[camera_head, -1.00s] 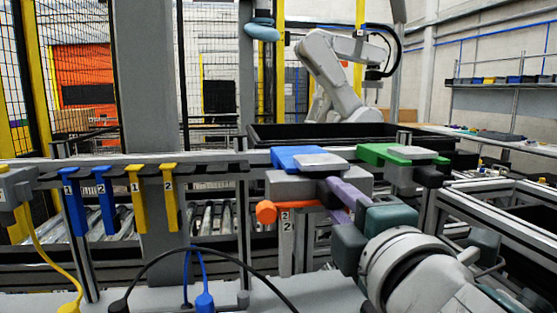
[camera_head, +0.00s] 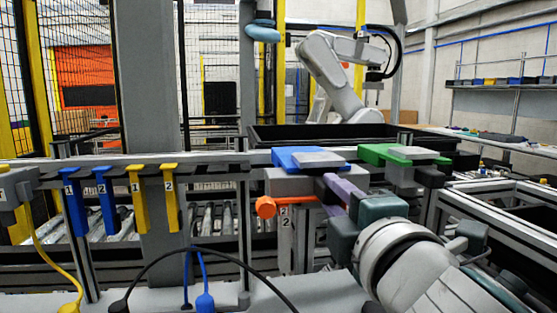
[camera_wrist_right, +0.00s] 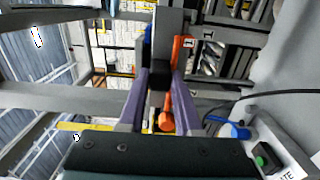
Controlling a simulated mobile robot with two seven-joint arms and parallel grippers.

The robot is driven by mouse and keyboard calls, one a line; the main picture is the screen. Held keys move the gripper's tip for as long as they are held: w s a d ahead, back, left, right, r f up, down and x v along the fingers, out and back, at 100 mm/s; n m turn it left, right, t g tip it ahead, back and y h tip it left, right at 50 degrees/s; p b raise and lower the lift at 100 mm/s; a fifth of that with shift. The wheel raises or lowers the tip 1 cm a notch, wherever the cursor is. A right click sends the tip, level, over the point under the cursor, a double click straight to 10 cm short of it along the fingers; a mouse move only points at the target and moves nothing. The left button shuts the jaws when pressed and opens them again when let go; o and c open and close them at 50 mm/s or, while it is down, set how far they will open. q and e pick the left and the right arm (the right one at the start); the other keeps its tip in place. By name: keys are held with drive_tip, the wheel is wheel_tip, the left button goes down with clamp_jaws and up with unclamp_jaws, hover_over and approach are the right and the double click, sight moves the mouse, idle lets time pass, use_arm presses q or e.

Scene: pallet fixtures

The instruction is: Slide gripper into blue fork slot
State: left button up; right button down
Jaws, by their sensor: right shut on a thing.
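My right gripper (camera_head: 340,190), with purple fingers, comes in from the lower right. In the right wrist view its fingers (camera_wrist_right: 160,98) are shut on a dark block (camera_wrist_right: 159,75). In the head view, this block sits at the right end of a grey block with a blue top (camera_head: 296,157). An orange rod with a round end (camera_head: 265,207) shows below the grey block, and its end also shows in the wrist view (camera_wrist_right: 166,121). Two blue forks (camera_head: 74,205), labelled 1 and 2, hang from the rail at left. My left gripper is not in view.
Two yellow forks (camera_head: 170,200) hang beside the blue ones. A similar block with a green top (camera_head: 395,152) stands to the right. A black tray (camera_head: 330,133) lies behind. Black and blue cables (camera_head: 204,300) loop at the front. A grey robot arm (camera_head: 335,75) stands at the back.

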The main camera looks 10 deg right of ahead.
drive_tip(key=shift+w+r, duration=0.15)
drive_tip(key=shift+w, duration=0.05)
drive_tip(key=shift+w, duration=0.5)
drive_tip(key=shift+w+b, duration=0.3)
drive_tip(key=shift+w, duration=0.05)
drive_tip(key=shift+w, duration=0.3)
idle(0.3)
drive_tip(key=c, duration=0.5)
unclamp_jaws()
drive_tip(key=shift+f, duration=0.2)
drive_tip(key=shift+f, duration=0.1)
drive_tip(key=s, duration=1)
drive_tip(key=shift+d+b, duration=0.15)
drive_tip(key=shift+b, duration=0.25)
